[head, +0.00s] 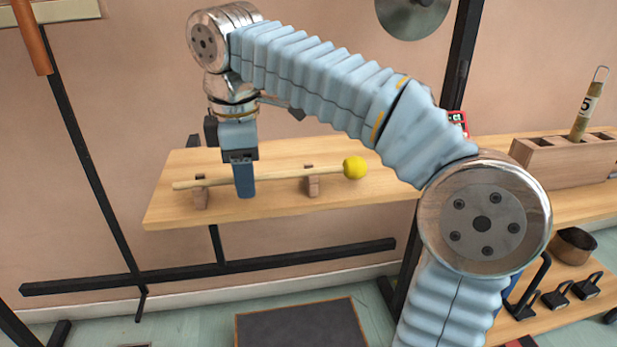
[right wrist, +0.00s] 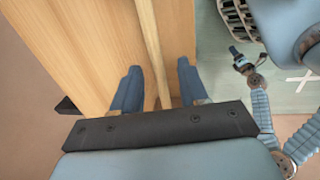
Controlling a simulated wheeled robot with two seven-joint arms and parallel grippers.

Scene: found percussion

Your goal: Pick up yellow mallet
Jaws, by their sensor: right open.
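The yellow mallet has a round yellow head (head: 355,167) and a long pale wooden handle (head: 285,179). It lies level across two small wooden rests on a wooden shelf (head: 175,212). My right gripper (head: 244,192) points down over the handle, between the two rests and left of the head. In the right wrist view, the handle (right wrist: 150,38) runs between the two blue fingers of the open gripper (right wrist: 158,77), with a gap on either side. The yellow head is not in that view. My left gripper (right wrist: 240,60) seems to show small in the right wrist view, with its jaws unclear.
A wooden rest (head: 312,187) stands between my right gripper and the yellow head; another (head: 200,198) is left of the gripper. A slotted wooden block (head: 540,158) holds a tube marked 5 at right. Black frame bars (head: 215,272) run below the shelf. A metal disc (head: 412,15) hangs above.

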